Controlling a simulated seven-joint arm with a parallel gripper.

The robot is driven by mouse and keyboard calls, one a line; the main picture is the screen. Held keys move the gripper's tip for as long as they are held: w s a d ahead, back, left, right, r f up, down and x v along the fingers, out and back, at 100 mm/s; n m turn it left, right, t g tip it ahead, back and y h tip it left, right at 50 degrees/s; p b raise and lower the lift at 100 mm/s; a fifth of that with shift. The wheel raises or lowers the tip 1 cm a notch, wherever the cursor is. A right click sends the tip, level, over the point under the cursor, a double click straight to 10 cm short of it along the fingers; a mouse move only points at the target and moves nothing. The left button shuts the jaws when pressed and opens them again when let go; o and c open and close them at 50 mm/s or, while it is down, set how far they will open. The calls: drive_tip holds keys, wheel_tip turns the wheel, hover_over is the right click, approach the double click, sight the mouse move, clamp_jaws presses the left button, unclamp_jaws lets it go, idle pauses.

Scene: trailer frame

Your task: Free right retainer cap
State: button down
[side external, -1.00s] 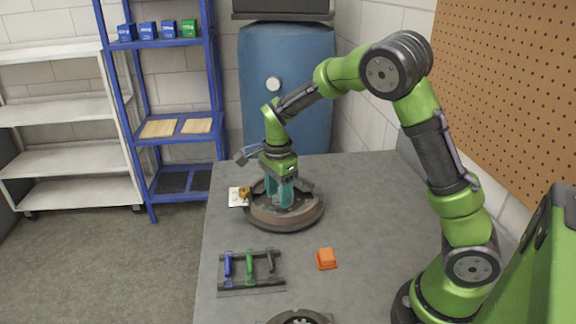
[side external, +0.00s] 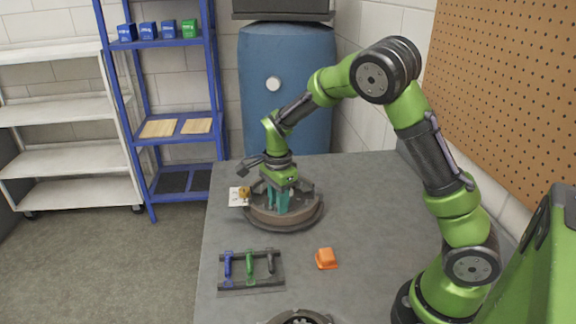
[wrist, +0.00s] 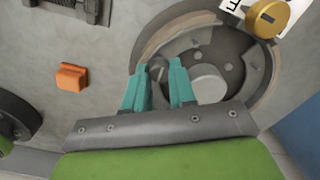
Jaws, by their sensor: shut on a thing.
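A round brown-rimmed drum assembly (side external: 262,218) lies on the table, and it also shows in the wrist view (wrist: 262,98). My gripper (side external: 277,202) has teal fingers and points down into the drum. In the wrist view my gripper's fingers (wrist: 160,82) stand a little apart, closed on a small dark grey round cap (wrist: 158,68) on the drum's face. The fingers partly hide this cap. A pale grey cylinder (wrist: 209,86) stands on the drum just right of the fingers.
A brass knob (wrist: 268,16) on a white plate (side external: 236,197) sits at the drum's edge. An orange block (side external: 326,258) and a rack with blue, green and dark tools (side external: 250,286) lie nearer. Another round part (side external: 298,318) is at the front. The table between is clear.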

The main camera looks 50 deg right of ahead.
drive_tip(key=shift+n, duration=0.3)
drive_tip(key=n, duration=1.2)
drive_tip(key=shift+r+n, duration=0.1)
drive_tip(key=shift+n, duration=2.4)
drive_tip(key=c, duration=0.9)
unclamp_jaws()
